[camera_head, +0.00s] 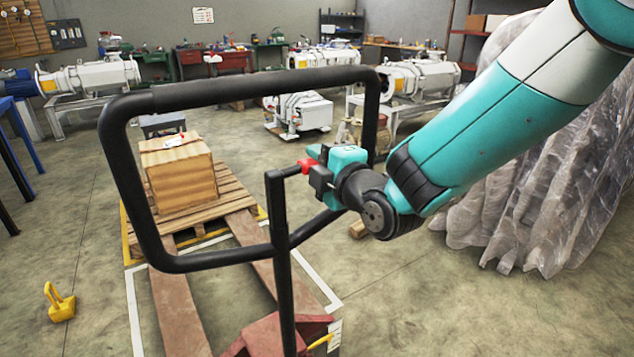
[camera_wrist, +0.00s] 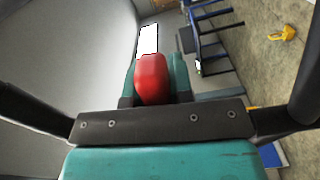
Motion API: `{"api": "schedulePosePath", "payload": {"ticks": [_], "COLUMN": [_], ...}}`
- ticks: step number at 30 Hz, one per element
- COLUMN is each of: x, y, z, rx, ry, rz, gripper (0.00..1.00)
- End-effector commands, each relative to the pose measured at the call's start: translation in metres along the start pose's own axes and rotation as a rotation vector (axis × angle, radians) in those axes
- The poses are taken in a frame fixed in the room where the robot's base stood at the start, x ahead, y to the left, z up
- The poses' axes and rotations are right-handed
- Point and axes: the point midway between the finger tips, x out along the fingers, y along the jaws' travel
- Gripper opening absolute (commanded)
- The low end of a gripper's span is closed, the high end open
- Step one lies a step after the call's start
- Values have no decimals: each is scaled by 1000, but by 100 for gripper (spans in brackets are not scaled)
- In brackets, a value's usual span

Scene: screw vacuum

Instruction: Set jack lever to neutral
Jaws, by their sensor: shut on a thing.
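The jack lever has a red knob (camera_head: 307,165) on a short black rod near the top of the pallet jack's upright post (camera_head: 281,265). My gripper (camera_head: 318,172), with teal and black parts, reaches in from the right through the handle loop and is shut on the lever at its red knob. In the wrist view the red knob (camera_wrist: 152,80) sits between the teal finger parts, above the dark bar of my gripper. The knob's far side is hidden.
The red jack forks (camera_head: 178,310) point to a wooden pallet (camera_head: 228,190) with a wooden crate (camera_head: 180,176). A yellow object (camera_head: 60,303) lies at left. Plastic-wrapped goods (camera_head: 530,200) stand at right.

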Motion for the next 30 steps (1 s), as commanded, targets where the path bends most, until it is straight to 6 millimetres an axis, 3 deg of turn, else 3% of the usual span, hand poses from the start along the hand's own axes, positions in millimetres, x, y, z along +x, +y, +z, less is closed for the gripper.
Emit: {"api": "schedulePosePath", "payload": {"ticks": [6, 16, 17, 19, 30], "x": [0, 0, 0, 0, -4], "y": [8, 11, 11, 11, 12], "z": [-3, -3, -3, -3, -3], "rx": [-123, -136, -136, -135, -134], "ry": [1, 0, 0, 0, 0], "rz": [1, -3, -3, -2, 0], "gripper": [0, 0, 28, 44, 47]}}
